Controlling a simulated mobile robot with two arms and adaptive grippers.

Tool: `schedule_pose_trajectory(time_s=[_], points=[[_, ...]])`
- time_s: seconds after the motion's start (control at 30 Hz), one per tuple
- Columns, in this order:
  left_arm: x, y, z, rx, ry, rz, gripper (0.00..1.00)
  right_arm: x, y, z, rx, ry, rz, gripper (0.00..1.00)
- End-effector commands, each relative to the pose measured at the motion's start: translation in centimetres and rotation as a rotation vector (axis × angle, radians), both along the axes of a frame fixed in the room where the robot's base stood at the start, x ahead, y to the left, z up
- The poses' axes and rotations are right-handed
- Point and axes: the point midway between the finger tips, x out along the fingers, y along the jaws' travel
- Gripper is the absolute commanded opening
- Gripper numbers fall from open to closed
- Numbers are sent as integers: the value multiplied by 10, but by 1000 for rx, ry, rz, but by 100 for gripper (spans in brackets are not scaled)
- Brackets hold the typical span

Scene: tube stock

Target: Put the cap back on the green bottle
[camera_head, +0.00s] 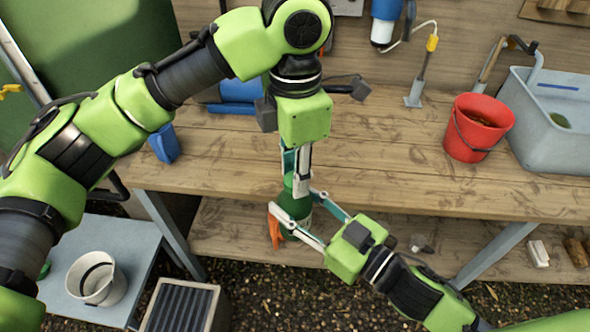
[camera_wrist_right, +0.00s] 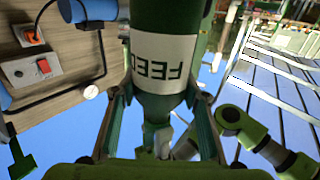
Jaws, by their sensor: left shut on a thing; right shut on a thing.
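The green bottle (camera_head: 291,218) is upright in front of the workbench edge, its neck up. My right gripper (camera_head: 294,222) comes in from the lower right and is shut around its body. In the right wrist view the bottle (camera_wrist_right: 166,88) appears upside down, with a white label reading "FEED", between the right fingers (camera_wrist_right: 160,105). My left gripper (camera_head: 297,178) points down from above, directly over the bottle's neck, shut on the cap. The cap is hidden between its fingers, so I cannot tell whether it touches the neck.
On the wooden workbench (camera_head: 390,165) stand a red bucket (camera_head: 478,127) and a grey-blue basin (camera_head: 552,125) at right. An orange item (camera_head: 274,230) is beside the bottle. A white pail (camera_head: 97,280) stands on a low table at left. The middle of the bench is clear.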

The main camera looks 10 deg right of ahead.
Motion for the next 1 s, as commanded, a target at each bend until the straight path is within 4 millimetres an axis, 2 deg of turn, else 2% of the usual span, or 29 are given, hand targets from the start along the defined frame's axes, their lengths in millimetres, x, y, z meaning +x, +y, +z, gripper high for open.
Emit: schedule_pose_trajectory(time_s=[0.2,0.27,0.3,0.63,1.0], points=[[1,1,1,1,-3,5,20,-1,0,0,1,-1,2,0],[1,1,1,1,-3,6,39,-1,0,0,1,-1,2,0],[1,1,1,1,-3,6,43,0,0,0,1,-1,2,0],[1,0,2,0,-1,5,43,0,0,1,1,-2,1,0],[0,0,43,0,-2,5,43,0,0,1,1,-2,1,0]])
